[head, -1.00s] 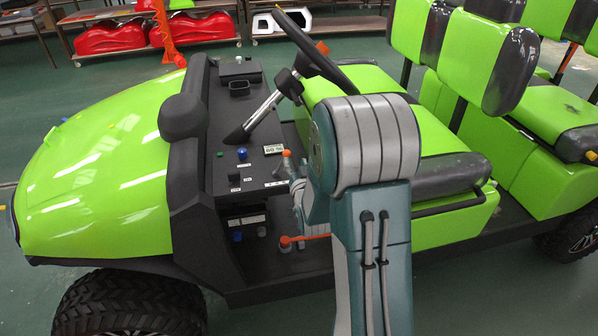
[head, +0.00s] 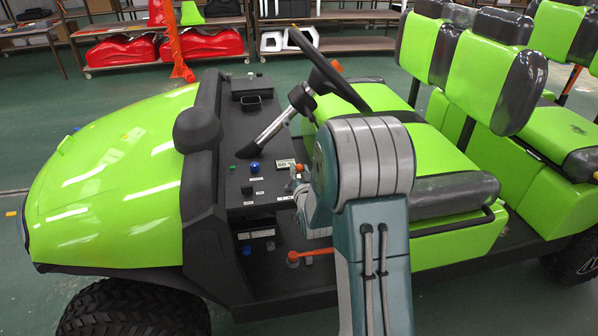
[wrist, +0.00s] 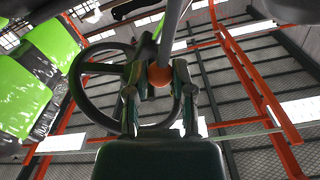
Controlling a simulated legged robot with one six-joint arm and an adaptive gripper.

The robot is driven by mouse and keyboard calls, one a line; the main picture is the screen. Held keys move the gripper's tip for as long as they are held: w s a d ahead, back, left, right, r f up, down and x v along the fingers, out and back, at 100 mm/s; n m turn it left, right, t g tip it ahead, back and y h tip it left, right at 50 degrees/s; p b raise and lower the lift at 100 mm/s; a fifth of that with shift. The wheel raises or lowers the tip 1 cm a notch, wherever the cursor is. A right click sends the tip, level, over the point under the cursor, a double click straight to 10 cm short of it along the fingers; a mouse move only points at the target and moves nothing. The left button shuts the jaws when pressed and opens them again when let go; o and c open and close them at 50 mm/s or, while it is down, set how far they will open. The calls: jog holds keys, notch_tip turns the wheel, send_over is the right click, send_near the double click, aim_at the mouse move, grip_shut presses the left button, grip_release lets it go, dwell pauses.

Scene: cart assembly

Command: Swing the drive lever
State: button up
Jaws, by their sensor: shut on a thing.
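The drive lever shows by its orange round knob (head: 301,167) beside the dash panel of the green cart. In the wrist view the orange knob (wrist: 158,75) sits between the two fingers of my gripper (wrist: 159,86), which is shut on it. A grey rod runs upward behind the knob in that view. In the head view my gripper (head: 300,187) is small and partly hidden by my own arm. Most of the lever's shaft is hidden there too.
The steering wheel (head: 325,70) and its column stand just above and behind the lever. An orange-red handle (head: 318,252) sticks out low beneath my gripper. The dash panel (head: 240,185) is to the left and the green front seat (head: 440,230) to the right.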

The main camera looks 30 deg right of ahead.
jog(key=shift+w+a+r, duration=0.15)
jog(key=shift+w+a, duration=0.05)
jog(key=shift+a, duration=0.35)
jog(key=shift+a+r, duration=0.1)
jog(key=shift+a, duration=0.35)
jog(key=shift+w+a, duration=0.1)
jog(key=shift+w+a, duration=0.15)
jog(key=shift+a, duration=0.35)
jog(key=o, duration=0.9)
